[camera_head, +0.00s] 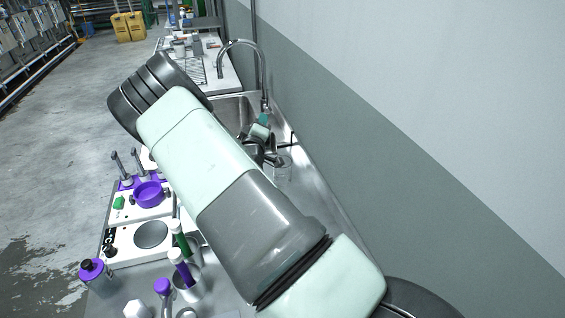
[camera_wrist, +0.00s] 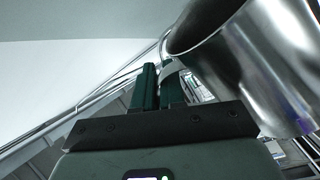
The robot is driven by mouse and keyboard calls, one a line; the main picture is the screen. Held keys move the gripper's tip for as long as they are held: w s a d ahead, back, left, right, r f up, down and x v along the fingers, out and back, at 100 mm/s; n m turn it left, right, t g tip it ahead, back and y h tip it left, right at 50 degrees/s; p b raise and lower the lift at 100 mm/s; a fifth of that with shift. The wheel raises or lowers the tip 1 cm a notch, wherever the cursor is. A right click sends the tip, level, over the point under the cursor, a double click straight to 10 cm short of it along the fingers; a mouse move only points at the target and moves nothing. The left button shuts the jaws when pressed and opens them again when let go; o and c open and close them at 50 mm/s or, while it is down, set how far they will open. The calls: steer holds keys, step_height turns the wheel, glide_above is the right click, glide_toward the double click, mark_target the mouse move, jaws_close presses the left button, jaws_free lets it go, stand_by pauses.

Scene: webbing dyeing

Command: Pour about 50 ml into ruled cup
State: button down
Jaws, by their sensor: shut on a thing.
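In the wrist view my gripper (camera_wrist: 160,88) has its dark green fingers shut on the handle of a shiny metal jug (camera_wrist: 258,62). The jug fills the upper right of that view and looks tilted; its contents do not show. In the head view a dark metal vessel, apparently the same jug (camera_head: 253,151), shows small beside my arm at the sink edge. My arm hides much of the counter there.
A sink with a tall curved faucet (camera_head: 262,70) lies behind, along the wall. At the left are a purple pot (camera_head: 150,194), a hot plate (camera_head: 151,235) and a purple-capped bottle (camera_head: 95,272). Several capped tools stand in a metal holder (camera_head: 188,288) in front.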

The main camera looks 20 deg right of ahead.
steer(key=shift+s+d+r, duration=0.1)
steer(key=shift+s+d, duration=0.05)
steer(key=shift+d, duration=0.15)
stand_by(0.5)
steer(key=shift+m, duration=0.3)
steer(key=shift+s+d+r+m, duration=0.1)
steer(key=shift+d+r+m, duration=0.15)
steer(key=shift+m, duration=0.25)
stand_by(1.1)
steer(key=a+n, duration=0.1)
steer(key=w+a+f+n, duration=0.1)
steer(key=a, duration=0.1)
steer(key=w+a+f+n, duration=0.1)
steer(key=n, duration=0.1)
steer(key=shift+a, duration=0.2)
steer(key=shift+f+n, duration=0.1)
steer(key=shift+n, duration=0.2)
steer(key=shift+w+a+f+n+y, duration=0.3)
steer(key=shift+a+f+n, duration=0.25)
steer(key=shift+n, duration=0.35)
stand_by(0.4)
